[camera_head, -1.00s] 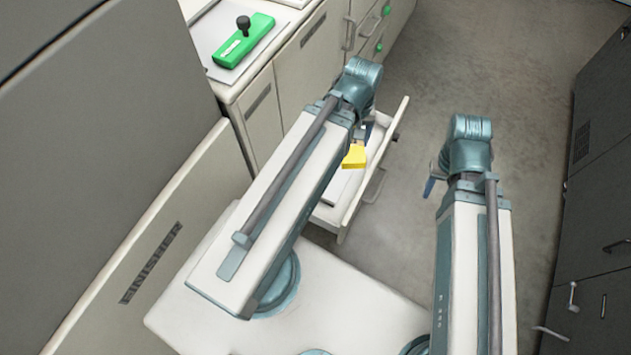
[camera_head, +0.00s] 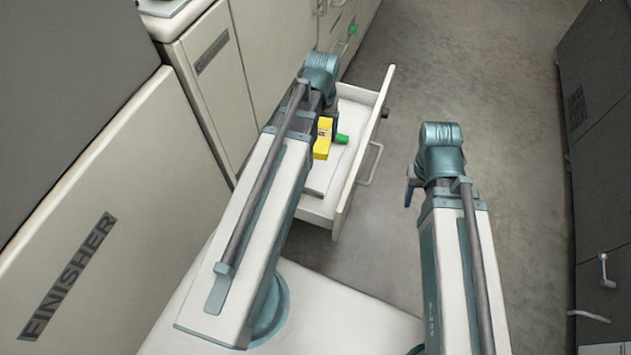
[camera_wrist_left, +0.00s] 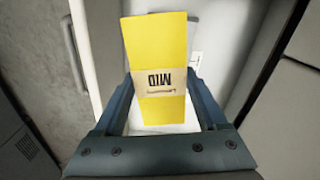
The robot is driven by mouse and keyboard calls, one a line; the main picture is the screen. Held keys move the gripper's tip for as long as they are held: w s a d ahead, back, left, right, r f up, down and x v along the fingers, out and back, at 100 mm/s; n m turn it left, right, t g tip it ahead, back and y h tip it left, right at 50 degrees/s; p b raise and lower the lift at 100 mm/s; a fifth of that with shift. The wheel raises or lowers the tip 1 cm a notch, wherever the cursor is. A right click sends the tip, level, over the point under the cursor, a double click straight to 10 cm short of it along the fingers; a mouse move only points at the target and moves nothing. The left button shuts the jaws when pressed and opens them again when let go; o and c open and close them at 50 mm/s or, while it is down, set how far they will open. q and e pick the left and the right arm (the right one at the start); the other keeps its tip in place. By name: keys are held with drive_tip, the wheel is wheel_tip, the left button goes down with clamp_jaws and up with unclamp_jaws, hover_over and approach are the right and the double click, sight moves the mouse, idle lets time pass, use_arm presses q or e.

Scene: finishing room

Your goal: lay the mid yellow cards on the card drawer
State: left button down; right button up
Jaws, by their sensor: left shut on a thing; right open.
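The mid yellow cards (camera_head: 321,147) are a yellow block with a pale band, and in the left wrist view the band (camera_wrist_left: 165,82) reads "MID". My left gripper (camera_wrist_left: 163,103) is shut on them, with a finger on each side of the band. It holds them over the open card drawer (camera_head: 362,160), a white drawer pulled out from the cabinet. Pale drawer floor also shows around the cards in the left wrist view (camera_wrist_left: 230,35). I cannot tell the height of the cards above it. My right gripper (camera_head: 409,191) is open, right of the drawer, and partly hidden by its arm.
A small green thing (camera_head: 342,139) shows beside the cards, and a pale flat sheet (camera_head: 322,178) lies in the drawer. The finisher cabinet (camera_head: 100,210) stands at left and a dark cabinet (camera_head: 600,160) at right. Bare floor (camera_head: 480,80) lies between them.

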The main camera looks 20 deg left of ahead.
use_arm(q)
drive_tip(key=m+b, duration=0.2)
drive_tip(key=b, duration=0.8)
hover_over(315, 169)
wheel_tip(315, 169, down, 12)
drive_tip(key=shift+d+f, duration=0.1)
wheel_tip(315, 169, down, 6)
drive_tip(key=b, duration=0.6)
drive_tip(key=shift+f, duration=0.15)
wheel_tip(315, 169, down, 4)
drive_tip(key=b, duration=0.3)
drive_tip(key=shift+r+b, duration=0.25)
drive_tip(key=shift+b, duration=0.05)
drive_tip(key=shift+f+b, duration=0.3)
drive_tip(key=shift+b, duration=0.05)
unclamp_jaws()
